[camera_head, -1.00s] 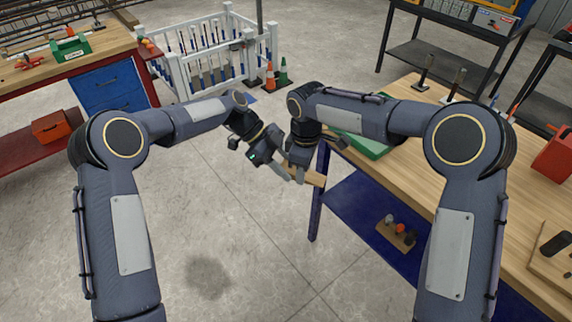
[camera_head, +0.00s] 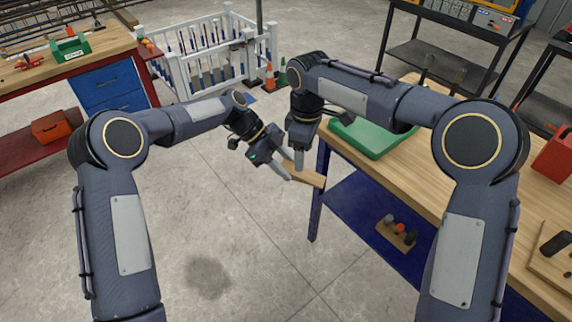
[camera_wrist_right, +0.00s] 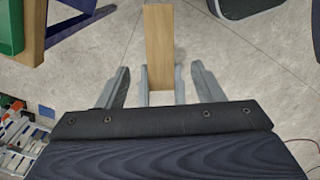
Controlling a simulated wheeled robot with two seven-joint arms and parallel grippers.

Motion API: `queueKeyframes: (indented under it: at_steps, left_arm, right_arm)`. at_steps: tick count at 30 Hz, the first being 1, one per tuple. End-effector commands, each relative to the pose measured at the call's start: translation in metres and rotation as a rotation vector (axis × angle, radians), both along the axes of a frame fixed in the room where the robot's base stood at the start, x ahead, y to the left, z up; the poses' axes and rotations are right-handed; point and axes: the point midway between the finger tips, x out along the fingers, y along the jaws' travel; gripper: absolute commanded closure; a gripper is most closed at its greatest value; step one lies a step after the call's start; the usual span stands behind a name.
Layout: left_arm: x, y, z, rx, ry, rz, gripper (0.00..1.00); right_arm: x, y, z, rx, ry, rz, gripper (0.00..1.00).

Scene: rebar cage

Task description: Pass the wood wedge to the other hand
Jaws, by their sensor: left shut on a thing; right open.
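The wood wedge (camera_head: 312,178) is a pale tan block held in the air left of the workbench. My left gripper (camera_head: 286,171) is shut on its near-left end. My right gripper (camera_head: 299,166) is above the wedge, pointing down, with its fingers partly hidden by the hand and the left gripper. In the right wrist view the wedge (camera_wrist_right: 159,45) lies between the two spread fingers of the right gripper (camera_wrist_right: 160,85), with a gap visible on each side.
The wooden workbench (camera_head: 440,180) with a green case (camera_head: 372,138) stands close to the right of the hands. A block with several coloured pieces (camera_head: 397,235) sits on its blue lower shelf. A white fence (camera_head: 215,55) and cones (camera_head: 269,76) stand behind. Open floor lies in front.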

Motion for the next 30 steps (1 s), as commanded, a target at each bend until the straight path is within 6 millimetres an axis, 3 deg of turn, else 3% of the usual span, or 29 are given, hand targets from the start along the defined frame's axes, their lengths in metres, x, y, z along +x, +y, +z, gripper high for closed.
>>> queueKeyframes:
  at_steps: [4,11,14,17,20,24,30]
  left_arm:
    - [0.000,0.000,0.000,0.000,0.000,0.000,0.86]
    - [0.000,0.000,0.000,0.000,0.000,0.000,0.86]
    - [0.000,0.000,0.000,0.000,0.000,0.000,0.86]
    - [0.000,0.000,0.000,0.000,0.000,0.000,0.86]
    - [0.000,0.000,0.000,0.000,0.000,0.000,0.86]
    - [0.000,0.000,0.000,0.000,0.000,0.000,0.86]
    - [0.000,0.000,0.000,0.000,0.000,0.000,0.86]
  right_arm:
    - [0.000,0.001,0.030,0.002,-0.004,0.001,0.39]
    - [-0.001,-0.002,0.053,0.002,-0.003,-0.005,0.39]
    - [-0.006,-0.014,0.063,0.013,-0.016,-0.037,0.39]
    - [-0.021,-0.039,0.077,0.040,-0.040,-0.117,0.39]
    - [-0.049,-0.075,0.090,0.085,-0.070,-0.245,0.39]
    - [-0.101,-0.125,0.098,0.173,-0.112,-0.472,0.39]
    - [-0.186,-0.172,0.082,0.327,-0.151,-0.828,0.39]
